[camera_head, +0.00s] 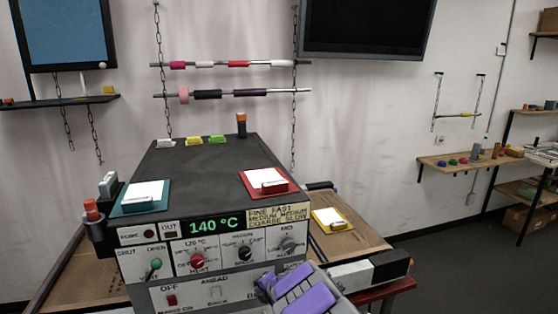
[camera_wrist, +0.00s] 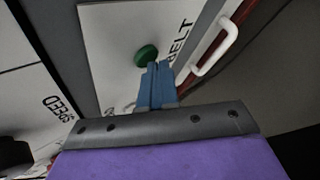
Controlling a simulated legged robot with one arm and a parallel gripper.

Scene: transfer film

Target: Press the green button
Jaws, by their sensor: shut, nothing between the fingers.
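The green button (camera_wrist: 146,54) is a small round disc on a white panel beside the word BELT in the wrist view. My gripper (camera_wrist: 158,68) has its blue fingers closed together, with the tips just below and slightly right of the button. The tips look very close to the button's lower edge; I cannot tell whether they touch it. In the head view my purple gripper (camera_head: 266,281) is at the lower right of the machine's front panel (camera_head: 186,294), and the button is hidden behind it.
A green-knobbed lever (camera_head: 154,265), a red dial (camera_head: 197,261) and a red switch (camera_head: 171,300) are on the front panel. A white handle (camera_wrist: 214,46) stands right of the button in the wrist view. Clipboards (camera_head: 136,207) lie on the machine top.

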